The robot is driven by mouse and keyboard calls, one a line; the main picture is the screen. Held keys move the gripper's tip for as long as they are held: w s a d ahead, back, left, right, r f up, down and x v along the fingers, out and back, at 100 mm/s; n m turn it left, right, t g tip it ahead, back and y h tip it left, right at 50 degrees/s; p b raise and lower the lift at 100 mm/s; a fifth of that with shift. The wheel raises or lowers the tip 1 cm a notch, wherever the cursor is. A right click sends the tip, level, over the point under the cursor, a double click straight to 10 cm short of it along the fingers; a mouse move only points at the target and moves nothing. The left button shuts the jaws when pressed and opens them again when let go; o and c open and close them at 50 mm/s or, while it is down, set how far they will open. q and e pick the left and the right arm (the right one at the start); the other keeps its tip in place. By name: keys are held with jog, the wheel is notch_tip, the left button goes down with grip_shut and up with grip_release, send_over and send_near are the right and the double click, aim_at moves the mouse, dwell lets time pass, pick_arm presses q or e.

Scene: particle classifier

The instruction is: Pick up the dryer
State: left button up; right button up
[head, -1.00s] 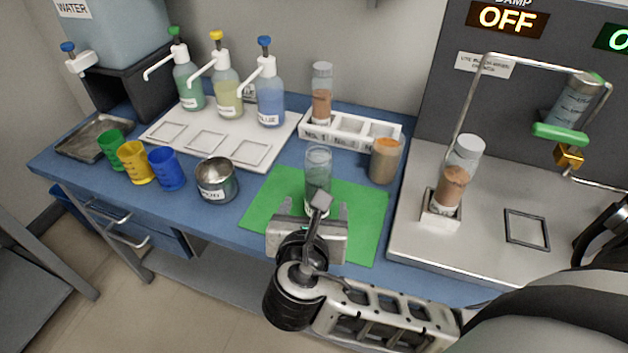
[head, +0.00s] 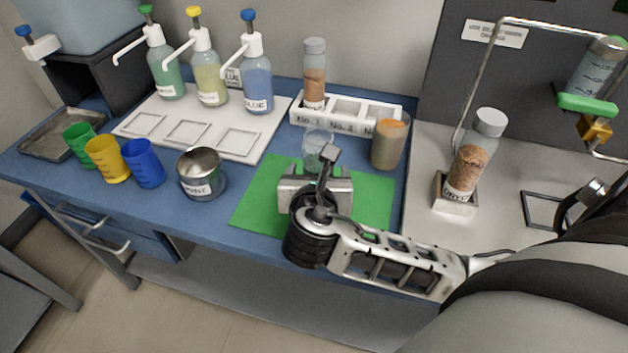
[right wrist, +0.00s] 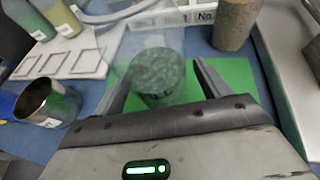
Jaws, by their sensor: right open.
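I cannot tell for certain which thing is the dryer. A capped jar of orange-brown granules (head: 470,170) stands in a small labelled holder (head: 456,206) on the right metal surface; the label may read DRYER. A clear glass cylinder (head: 318,145) stands on the green mat (head: 375,210), its lower part hidden by my gripper. In the right wrist view the cylinder (right wrist: 155,72) looks mottled dark green at its end. My right gripper (head: 316,177) is open at the cylinder, its fingers (right wrist: 162,70) on either side. My left gripper is not in view.
A grey cup (head: 202,182), coloured cups (head: 108,165) and pump bottles on a white tray (head: 275,130) are left. A brown-filled beaker (head: 389,150) and white rack (head: 348,120) with a jar (head: 314,75) are behind. A pipe frame (head: 475,75) rises on the right.

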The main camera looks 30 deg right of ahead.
jog(key=shift+r, duration=0.1)
jog(key=shift+c, duration=0.3)
jog(key=c, duration=1.2)
jog(key=shift+r, duration=0.15)
